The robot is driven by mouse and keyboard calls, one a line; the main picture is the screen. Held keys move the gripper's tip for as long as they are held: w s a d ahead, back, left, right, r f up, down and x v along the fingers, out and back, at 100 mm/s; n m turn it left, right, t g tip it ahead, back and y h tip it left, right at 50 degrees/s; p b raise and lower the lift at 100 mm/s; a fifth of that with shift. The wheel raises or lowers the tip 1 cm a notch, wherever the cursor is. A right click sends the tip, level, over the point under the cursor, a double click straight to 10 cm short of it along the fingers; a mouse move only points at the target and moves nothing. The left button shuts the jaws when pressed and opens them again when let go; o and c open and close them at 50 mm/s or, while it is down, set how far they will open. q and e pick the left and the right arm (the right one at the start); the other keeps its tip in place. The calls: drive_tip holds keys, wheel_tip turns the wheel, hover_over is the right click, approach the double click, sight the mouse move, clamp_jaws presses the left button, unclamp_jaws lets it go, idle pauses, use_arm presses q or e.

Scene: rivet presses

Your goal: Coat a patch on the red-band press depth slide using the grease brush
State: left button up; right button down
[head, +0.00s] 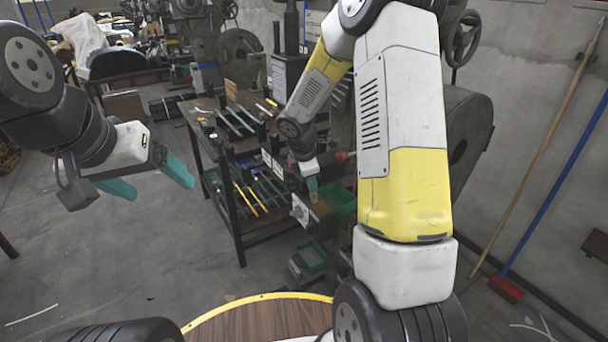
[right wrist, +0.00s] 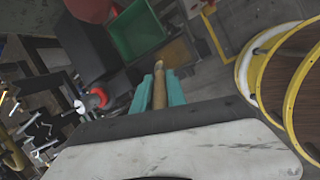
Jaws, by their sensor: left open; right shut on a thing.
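My right gripper (right wrist: 159,88) is shut on the grease brush (right wrist: 159,92), whose tan wooden handle lies between the teal fingers and points away from the wrist. Whether its far tip touches anything cannot be told. In the head view my right gripper (head: 312,186) is small, low in front of the press area. A red knob (head: 342,156) shows just right of it, and a red ring with a pale centre (right wrist: 97,98) shows left of the fingers in the right wrist view. The depth slide cannot be made out clearly. My left gripper (head: 152,182) is open and empty, far left.
A green bin (head: 340,198) is beside the right gripper; a green tray (right wrist: 136,32) lies ahead in the wrist view. A tool bench (head: 236,140) with several tools stands left of the right gripper. A broom (head: 508,286) leans on the right wall. Floor at left is clear.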

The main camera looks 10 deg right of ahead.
drive_tip(key=shift+w+a+r, duration=0.1)
drive_tip(key=shift+w+a, duration=0.25)
drive_tip(key=shift+w, duration=0.5)
drive_tip(key=shift+w+a, duration=0.3)
drive_tip(key=shift+w, duration=0.55)
drive_tip(key=shift+r, duration=0.1)
drive_tip(key=shift+r, duration=2.9)
